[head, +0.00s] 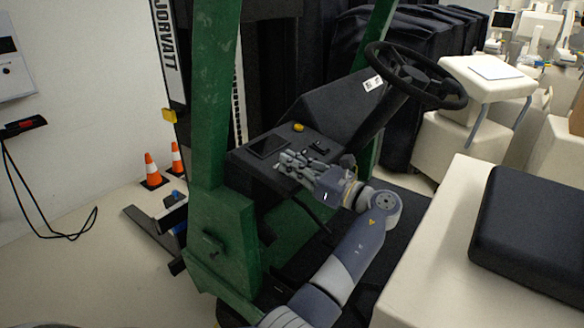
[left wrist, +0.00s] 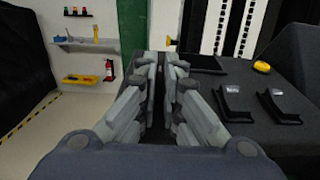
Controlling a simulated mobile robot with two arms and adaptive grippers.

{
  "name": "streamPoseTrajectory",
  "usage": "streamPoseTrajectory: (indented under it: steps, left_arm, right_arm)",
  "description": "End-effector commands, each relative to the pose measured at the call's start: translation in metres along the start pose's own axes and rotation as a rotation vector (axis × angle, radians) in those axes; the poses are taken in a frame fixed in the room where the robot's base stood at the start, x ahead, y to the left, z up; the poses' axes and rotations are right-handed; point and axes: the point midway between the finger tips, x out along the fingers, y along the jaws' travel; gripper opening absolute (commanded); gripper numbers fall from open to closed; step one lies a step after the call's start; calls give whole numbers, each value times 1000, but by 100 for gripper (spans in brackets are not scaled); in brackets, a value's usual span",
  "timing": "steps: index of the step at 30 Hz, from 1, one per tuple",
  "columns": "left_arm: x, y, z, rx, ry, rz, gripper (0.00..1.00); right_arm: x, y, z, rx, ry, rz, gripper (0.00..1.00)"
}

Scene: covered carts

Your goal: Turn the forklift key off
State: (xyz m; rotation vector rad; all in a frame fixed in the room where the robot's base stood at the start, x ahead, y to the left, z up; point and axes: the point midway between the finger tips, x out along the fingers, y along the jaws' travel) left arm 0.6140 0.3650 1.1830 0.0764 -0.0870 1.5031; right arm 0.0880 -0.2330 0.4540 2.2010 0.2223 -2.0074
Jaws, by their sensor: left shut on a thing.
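The green forklift (head: 222,150) has a black dashboard (head: 345,100) below its steering wheel (head: 415,75). My left gripper (head: 286,161) is at the front edge of this dashboard, just below the small screen. In the left wrist view my left gripper (left wrist: 172,62) has its fingers drawn close together, with a narrow dark gap between them. It is shut on the key, but the fingers hide the key in both views, so I cannot tell which way it is turned. My right gripper is not in view.
A yellow button (head: 298,127), a dark screen (head: 268,146) and black switches (head: 320,147) sit close to the gripper. The green mast post (head: 216,80) stands left of it. A black seat (head: 535,220) on a pale body is at the right.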

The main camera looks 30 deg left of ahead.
Motion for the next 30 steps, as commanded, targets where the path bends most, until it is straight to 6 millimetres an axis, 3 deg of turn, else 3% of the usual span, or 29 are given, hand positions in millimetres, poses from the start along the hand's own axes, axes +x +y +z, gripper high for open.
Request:
streamPoseTrajectory:
  steps: [11, 12, 14, 25, 30]
  left_arm:
    - [0, 0, -1, 0, 5, 4, 0]
    - [0, 0, -2, 0, 5, 4, 13]
    - [0, 0, -1, 1, 4, 3, 27]
    - [-2, 0, -1, 1, 2, 2, 27]
    - [-24, -1, -1, 2, 3, 0, 27]
  right_arm:
    - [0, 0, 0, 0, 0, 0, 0]
    - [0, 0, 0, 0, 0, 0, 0]
    - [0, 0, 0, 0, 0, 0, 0]
    - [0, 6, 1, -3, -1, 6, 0]
    - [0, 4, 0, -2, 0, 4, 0]
